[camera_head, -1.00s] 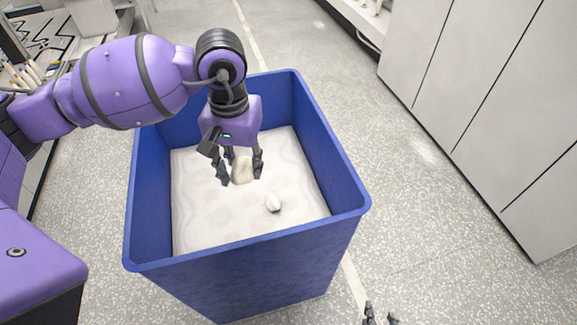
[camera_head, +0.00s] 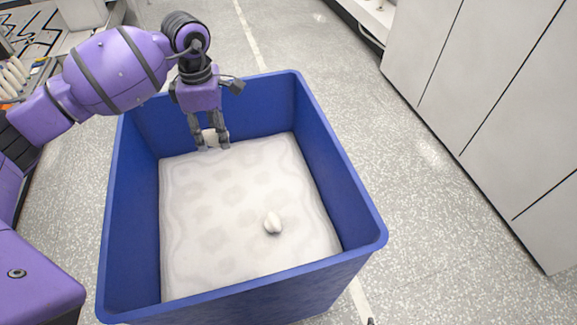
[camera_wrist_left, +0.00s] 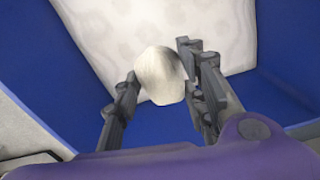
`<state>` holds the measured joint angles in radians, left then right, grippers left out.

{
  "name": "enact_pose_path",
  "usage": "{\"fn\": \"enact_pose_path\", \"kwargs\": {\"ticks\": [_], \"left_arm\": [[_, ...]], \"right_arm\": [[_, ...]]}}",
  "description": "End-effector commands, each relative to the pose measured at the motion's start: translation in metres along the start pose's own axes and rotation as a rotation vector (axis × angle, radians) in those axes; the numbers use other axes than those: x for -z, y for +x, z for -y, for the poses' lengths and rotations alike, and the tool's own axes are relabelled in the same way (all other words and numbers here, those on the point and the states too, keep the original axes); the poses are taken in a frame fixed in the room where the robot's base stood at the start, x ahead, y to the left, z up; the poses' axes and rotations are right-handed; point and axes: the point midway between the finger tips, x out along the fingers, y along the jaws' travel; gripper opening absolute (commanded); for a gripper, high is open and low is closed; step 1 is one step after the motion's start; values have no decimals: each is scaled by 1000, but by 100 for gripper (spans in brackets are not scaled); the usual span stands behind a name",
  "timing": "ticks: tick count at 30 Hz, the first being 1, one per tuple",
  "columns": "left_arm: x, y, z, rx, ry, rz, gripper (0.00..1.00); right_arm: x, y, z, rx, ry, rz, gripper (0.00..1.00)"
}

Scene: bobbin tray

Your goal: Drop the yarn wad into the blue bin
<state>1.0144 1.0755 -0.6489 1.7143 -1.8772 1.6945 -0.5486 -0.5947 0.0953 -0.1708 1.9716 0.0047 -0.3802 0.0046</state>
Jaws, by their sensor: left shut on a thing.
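The yarn wad (camera_head: 210,137) is off-white and sits between the fingers of my left gripper (camera_head: 211,146). The gripper is shut on it and points down inside the blue bin (camera_head: 345,160), near its back wall. In the left wrist view, the wad (camera_wrist_left: 159,76) shows between the two fingers (camera_wrist_left: 160,90), with the pale bin floor and blue walls beyond. The fingers cover part of the wad in the head view. Only a dark tip of my right gripper (camera_head: 370,321) shows at the bottom edge.
A second small whitish lump (camera_head: 272,222) lies on the pale bin floor, right of centre, apart from my left gripper. The floor around it is clear. Grey cabinets (camera_head: 480,110) stand to the right, with open speckled floor between them and the bin.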

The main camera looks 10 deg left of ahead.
Motion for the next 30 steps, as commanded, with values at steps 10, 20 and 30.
{"fn": "enact_pose_path", "kwargs": {"ticks": [10, 20, 30], "left_arm": [[1, 34, 2, 9, -2, -3, 27], [0, 61, 2, 5, -1, -2, 27], [0, 60, 1, 2, 0, -1, 51]], "right_arm": [[-13, 8, 5, 0, 14, 12, 40], [-22, 12, -2, -14, 13, 16, 40], [-13, 12, -2, -12, 7, 1, 40]]}}
